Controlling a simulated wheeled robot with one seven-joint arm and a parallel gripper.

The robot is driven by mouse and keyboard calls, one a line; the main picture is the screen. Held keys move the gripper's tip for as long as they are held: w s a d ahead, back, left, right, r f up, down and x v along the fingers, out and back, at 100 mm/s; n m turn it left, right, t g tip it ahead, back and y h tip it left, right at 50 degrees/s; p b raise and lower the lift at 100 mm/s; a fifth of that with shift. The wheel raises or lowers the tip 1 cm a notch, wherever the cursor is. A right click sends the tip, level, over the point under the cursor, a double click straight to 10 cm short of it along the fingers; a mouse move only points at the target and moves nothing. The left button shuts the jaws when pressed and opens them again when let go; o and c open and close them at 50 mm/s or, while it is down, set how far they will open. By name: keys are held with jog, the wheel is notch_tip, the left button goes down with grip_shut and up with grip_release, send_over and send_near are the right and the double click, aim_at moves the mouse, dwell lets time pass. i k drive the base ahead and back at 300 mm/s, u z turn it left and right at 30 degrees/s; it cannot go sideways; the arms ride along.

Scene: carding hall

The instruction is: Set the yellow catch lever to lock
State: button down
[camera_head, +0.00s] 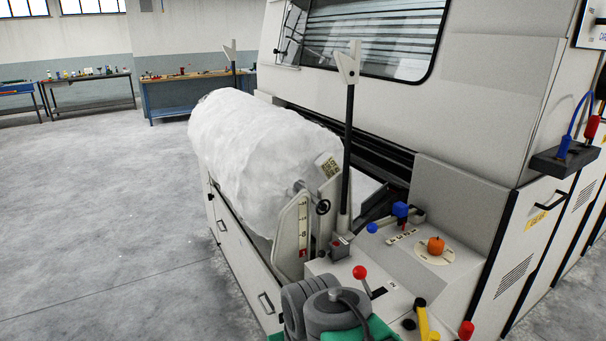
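The yellow catch lever (424,322) stands at the bottom edge of the picture, on the pale control deck of the machine. Grey rounded links and a green part of my own arm show at the bottom centre, left of the lever. My gripper itself does not show.
A red-knobbed lever (360,272), a blue knob (400,209), an orange knob (436,245) and another red knob (466,330) crowd the deck. A big white fibre roll (258,155) lies behind. The grey floor (95,220) at left is clear.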

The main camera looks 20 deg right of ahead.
aim_at(419, 304)
jog(key=u, duration=0.3)
jog(key=k, duration=1.05)
jog(key=z, duration=1.05)
jog(key=i, duration=0.8)
jog(key=u, duration=0.95)
